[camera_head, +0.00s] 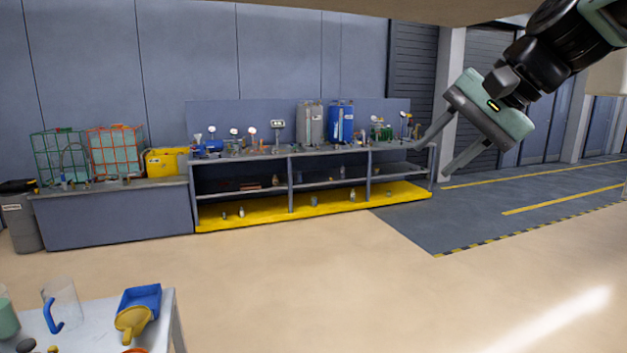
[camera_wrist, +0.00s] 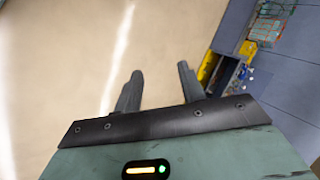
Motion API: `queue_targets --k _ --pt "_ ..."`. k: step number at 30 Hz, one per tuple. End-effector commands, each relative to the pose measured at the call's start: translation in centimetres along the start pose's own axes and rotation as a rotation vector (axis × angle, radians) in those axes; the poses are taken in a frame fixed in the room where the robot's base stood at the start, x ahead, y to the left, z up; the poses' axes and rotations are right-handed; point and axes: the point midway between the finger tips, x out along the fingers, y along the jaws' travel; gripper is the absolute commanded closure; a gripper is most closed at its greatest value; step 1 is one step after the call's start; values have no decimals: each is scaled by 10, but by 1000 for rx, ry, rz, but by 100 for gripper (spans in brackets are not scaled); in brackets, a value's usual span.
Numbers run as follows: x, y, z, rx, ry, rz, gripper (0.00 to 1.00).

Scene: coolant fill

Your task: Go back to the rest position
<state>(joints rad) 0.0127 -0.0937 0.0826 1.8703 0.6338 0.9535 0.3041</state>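My gripper (camera_head: 432,151) hangs in the air at the upper right of the head view, well in front of the long workbench. Its two grey fingers stand apart with nothing between them. The wrist view also shows the gripper (camera_wrist: 157,82) open and empty, with only bare floor beyond the fingertips. My gripper touches nothing in either view.
A long workbench (camera_head: 330,151) with cans and instruments stands along the back wall. A grey counter (camera_head: 115,213) with wire-caged containers is left of it. A small white table (camera_head: 95,318) with a blue tray (camera_head: 141,299) is at lower left. The floor between is clear.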

Motion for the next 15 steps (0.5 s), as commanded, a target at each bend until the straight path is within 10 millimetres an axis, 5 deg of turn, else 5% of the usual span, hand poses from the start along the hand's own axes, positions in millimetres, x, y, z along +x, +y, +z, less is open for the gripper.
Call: queue_targets --k 1,6,12,15 --pt "26 12 30 -77 -52 57 60" --pt "88 64 124 -387 -202 235 60" --pt "119 145 220 -801 -377 398 60" --pt "122 178 249 -966 -443 446 60"
